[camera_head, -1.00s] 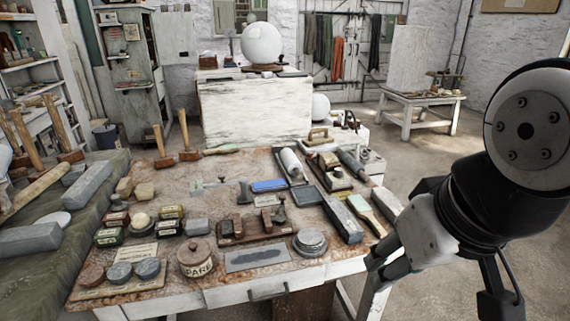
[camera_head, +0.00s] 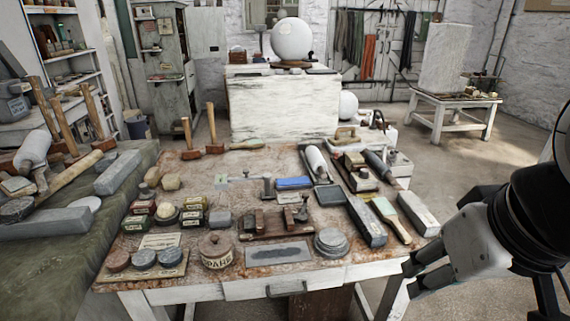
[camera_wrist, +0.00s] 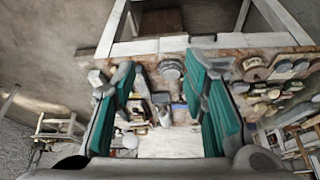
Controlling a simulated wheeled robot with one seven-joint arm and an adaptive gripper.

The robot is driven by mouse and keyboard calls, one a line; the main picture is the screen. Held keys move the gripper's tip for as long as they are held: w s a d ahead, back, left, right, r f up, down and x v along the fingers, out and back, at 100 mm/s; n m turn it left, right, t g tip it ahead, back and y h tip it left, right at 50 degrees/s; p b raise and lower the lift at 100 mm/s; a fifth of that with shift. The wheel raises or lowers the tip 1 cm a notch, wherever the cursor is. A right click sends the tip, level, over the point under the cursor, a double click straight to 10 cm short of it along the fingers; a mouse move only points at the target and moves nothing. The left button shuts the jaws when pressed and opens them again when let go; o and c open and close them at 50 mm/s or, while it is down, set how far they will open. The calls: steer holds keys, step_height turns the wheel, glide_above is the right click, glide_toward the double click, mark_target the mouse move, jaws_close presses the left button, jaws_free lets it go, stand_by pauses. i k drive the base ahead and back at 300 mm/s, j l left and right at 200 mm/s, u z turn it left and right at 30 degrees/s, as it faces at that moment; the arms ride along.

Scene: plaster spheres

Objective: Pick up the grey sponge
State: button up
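A small grey block (camera_head: 220,218), which looks like the grey sponge, lies on the brown worktable (camera_head: 215,283) just right of some small tins and behind a round lidded pot (camera_head: 215,250). I cannot be sure of its material. My gripper (camera_head: 412,276) is beyond the table's front right corner, well to the right of the block. In the wrist view my gripper (camera_wrist: 163,75) is open, its teal finger pads wide apart with nothing held between them. The block is too small to make out for certain in the wrist view.
Small tins (camera_head: 140,228), a wooden rack (camera_head: 275,228), a flat grey plate (camera_head: 278,254) and a round grey dish (camera_head: 332,242) crowd around the block. Long grey stones (camera_head: 366,222) lie at the right. Upright hammers (camera_head: 212,130) stand at the back. Open floor lies right of the table.

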mark_target(221, 219)
steer(key=i+j+u, duration=0.1)
steer(key=i+u, duration=0.3)
steer(key=i+l+u, duration=0.1)
steer(key=i+u, duration=0.35)
steer(key=i, duration=0.1)
